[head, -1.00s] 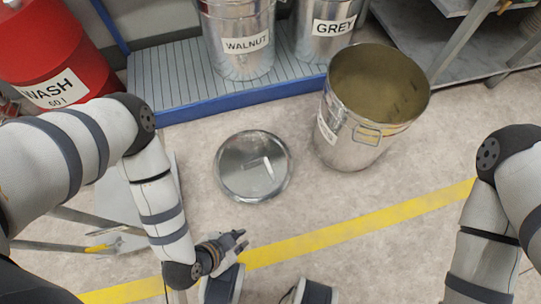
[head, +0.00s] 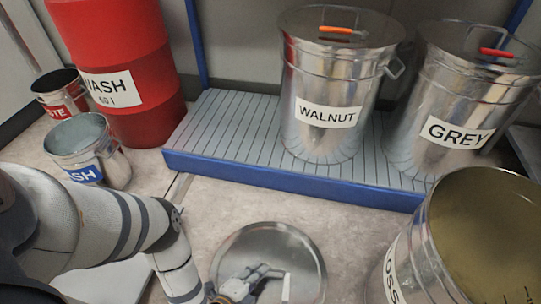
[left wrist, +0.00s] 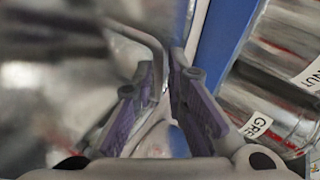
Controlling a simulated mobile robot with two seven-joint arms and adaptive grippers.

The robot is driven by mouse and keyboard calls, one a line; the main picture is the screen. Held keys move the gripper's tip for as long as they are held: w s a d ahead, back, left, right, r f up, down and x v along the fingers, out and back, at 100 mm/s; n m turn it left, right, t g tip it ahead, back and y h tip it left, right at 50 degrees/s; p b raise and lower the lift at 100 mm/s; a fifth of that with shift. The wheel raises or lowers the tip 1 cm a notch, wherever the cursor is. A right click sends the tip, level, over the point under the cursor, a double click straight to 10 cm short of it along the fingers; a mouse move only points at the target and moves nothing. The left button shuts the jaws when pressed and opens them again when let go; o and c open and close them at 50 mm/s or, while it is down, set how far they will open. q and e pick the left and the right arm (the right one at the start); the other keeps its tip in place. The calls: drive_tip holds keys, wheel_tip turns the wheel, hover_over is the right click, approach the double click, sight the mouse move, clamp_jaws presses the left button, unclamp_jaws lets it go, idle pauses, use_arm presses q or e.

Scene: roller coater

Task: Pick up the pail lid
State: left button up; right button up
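The pail lid (head: 232,252) is a round, shiny metal disc on the floor at the bottom of the head view. Its upright handle (head: 287,288) stands near the middle. My left gripper (head: 277,272) is over the lid, its fingertips beside the handle. In the left wrist view a bent metal bar (left wrist: 146,40) runs down to the narrow gap between the fingertips (left wrist: 168,78). Whether the fingers press on it cannot be told. A large blurred metal surface fills the left of that view. My right gripper is not in view.
The open pail (head: 425,265) stands right of the lid. A blue-edged platform (head: 300,188) behind holds the WALNUT can (head: 325,90) and the GREY can (head: 455,105). A red WASH drum (head: 135,65) and smaller pails (head: 90,150) stand at the left.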

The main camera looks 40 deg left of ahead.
use_arm(q)
drive_tip(key=b+x, duration=0.1)
drive_tip(key=x, duration=0.1)
drive_tip(key=shift+w+f, duration=0.2)
drive_tip(key=shift+f, duration=0.1)
drive_tip(key=shift+w, duration=0.1)
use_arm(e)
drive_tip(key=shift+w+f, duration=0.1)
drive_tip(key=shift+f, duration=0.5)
use_arm(q)
clamp_jaws()
drive_tip(key=shift+r, duration=0.1)
wheel_tip(320, 180, up, 4)
drive_tip(key=p, duration=0.3)
drive_tip(key=shift+w, duration=0.1)
drive_tip(key=a+p+v, duration=0.2)
drive_tip(key=p+v, duration=0.5)
drive_tip(key=v, duration=0.9)
drive_tip(key=shift+s+r, duration=0.4)
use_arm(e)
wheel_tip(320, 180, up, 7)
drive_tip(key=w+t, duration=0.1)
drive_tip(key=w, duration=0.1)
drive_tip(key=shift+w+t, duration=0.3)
